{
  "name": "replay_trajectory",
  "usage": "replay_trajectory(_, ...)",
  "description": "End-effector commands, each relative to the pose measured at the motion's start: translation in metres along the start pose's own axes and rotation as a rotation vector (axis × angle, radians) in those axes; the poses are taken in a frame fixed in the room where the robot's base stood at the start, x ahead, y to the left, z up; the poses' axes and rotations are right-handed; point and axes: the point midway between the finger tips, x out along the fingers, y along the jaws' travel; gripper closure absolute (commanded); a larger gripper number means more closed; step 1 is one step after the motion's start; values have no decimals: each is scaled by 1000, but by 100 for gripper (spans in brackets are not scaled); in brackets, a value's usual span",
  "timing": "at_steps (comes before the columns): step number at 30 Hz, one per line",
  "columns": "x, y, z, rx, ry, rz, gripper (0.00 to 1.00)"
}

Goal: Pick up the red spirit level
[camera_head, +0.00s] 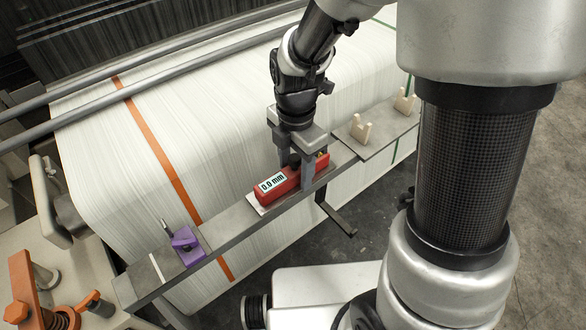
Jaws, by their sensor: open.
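The red spirit level (279,193) is a red bar with a white display reading "0.0 mm". It lies on a narrow grey shelf (229,224) in front of the loom's white cloth roll. My gripper (300,174) points down over the right part of the level. Its fingers are open and stand on either side of the bar. I cannot tell whether they touch it. The fingers hide part of the level, and its right end shows beyond them.
A purple holder (187,245) stands on the shelf to the left. Two beige forked stands (360,129) and (405,100) stand to the right. A white cloth roll (200,110) with an orange stripe lies behind. Orange machine parts (35,300) are at the lower left.

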Motion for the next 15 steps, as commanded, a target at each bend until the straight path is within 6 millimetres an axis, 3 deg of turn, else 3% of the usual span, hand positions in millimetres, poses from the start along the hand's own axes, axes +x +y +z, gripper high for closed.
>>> replay_trajectory(3,0,0,0,0,0,0,52)
replay_trajectory(12,-1,0,0,0,0,0,100)
replay_trajectory(15,-1,0,0,1,0,1,100)
